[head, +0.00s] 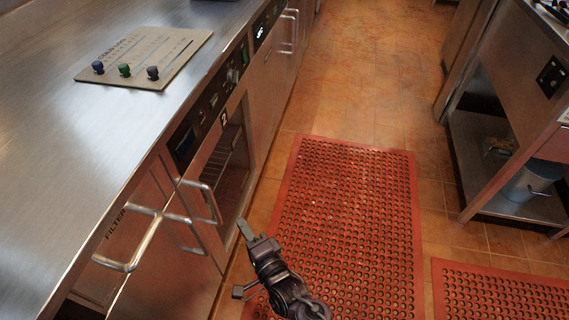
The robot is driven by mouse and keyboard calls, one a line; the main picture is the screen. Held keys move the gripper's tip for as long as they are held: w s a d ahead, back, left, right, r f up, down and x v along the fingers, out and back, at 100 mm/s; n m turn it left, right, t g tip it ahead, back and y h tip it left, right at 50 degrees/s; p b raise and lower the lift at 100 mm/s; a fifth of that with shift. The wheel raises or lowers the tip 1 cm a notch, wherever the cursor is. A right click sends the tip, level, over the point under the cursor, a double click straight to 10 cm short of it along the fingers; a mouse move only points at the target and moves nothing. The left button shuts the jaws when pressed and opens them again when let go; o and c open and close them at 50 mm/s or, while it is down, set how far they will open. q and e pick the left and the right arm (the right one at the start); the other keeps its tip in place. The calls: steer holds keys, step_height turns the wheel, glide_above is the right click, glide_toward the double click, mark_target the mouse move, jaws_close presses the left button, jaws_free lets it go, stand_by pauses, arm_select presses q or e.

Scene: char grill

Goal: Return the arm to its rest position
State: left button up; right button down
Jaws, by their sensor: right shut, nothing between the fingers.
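My right gripper (247,230) shows at the bottom centre of the head view, its arm coming in from the bottom edge. Its fingers are together with nothing between them. It hangs over the left edge of the red floor mat, apart from the cabinet front and its handles. My left gripper is out of the view.
A steel counter (95,165) runs along the left, bearing a board (165,52) with several dark knobs. Metal handles (125,262) jut from the cabinet front below. A red perforated mat (345,210) covers the floor. A shelf unit with a metal pot (531,180) stands at right.

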steer(key=s+d+f+n+g+h+p, duration=0.1)
steer(key=s+d+f+n+g+p, duration=0.1)
steer(key=s+d+f, duration=0.35)
steer(key=s+d+f+n+g+h+p, duration=0.2)
steer(key=s+f+n+g, duration=0.1)
steer(key=f, duration=0.5)
steer(key=s+d+f+n+g+h+p, duration=0.1)
steer(key=s+d+f+n+g+p, duration=0.1)
steer(key=s+d+f, duration=0.4)
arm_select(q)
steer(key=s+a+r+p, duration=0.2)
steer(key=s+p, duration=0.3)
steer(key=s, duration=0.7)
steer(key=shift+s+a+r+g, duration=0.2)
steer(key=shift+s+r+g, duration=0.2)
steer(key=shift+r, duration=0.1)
arm_select(e)
steer(key=s+d+f+n+g+h, duration=0.2)
steer(key=s+d+f+n+g, duration=0.1)
steer(key=s+d, duration=0.5)
steer(key=s+d+f+n+g+h, duration=0.2)
steer(key=s+d+f+n+g, duration=0.2)
steer(key=s+d+f, duration=0.4)
steer(key=s, duration=0.3)
steer(key=shift+s+n+g+h, duration=0.15)
steer(key=shift+n+g+h, duration=0.15)
steer(key=shift+g+h, duration=0.1)
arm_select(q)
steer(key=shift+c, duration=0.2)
